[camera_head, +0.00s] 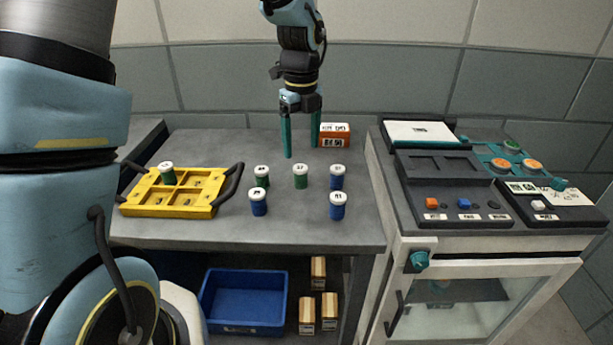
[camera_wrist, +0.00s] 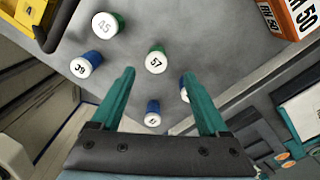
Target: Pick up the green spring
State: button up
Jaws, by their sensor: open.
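Two green cylinders with white numbered tops stand upright on the grey table; I cannot make out coils on them. The green one marked 57 (camera_head: 300,181) is below my gripper (camera_head: 301,149) in the head view; it also shows in the wrist view (camera_wrist: 156,61), between the open fingers (camera_wrist: 158,74) and beyond their tips. The other green one, marked 45 (camera_head: 262,179), is to its left; it also shows in the wrist view (camera_wrist: 107,25). A third green one (camera_head: 167,174) sits in a compartment of the yellow tray (camera_head: 213,202). My gripper is open, empty and above the table.
Three blue cylinders (camera_head: 258,204) (camera_head: 337,180) (camera_head: 338,208) stand close by. An orange box (camera_head: 336,137) lies at the back. A blue bin (camera_head: 245,303) and several small boxes are on the shelf below. A control panel unit (camera_head: 448,204) stands at the right.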

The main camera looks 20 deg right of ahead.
aim_at(300, 167)
notch_tip(300, 167, down, 2)
jog(key=shift+a+f+p, duration=0.15)
jog(key=shift+f+p, duration=0.4)
jog(key=shift+f, duration=0.85)
jog(key=shift+a+f+p, duration=0.15)
jog(key=shift+f+p, duration=0.4)
jog(key=shift+f, duration=0.8)
grip_shut()
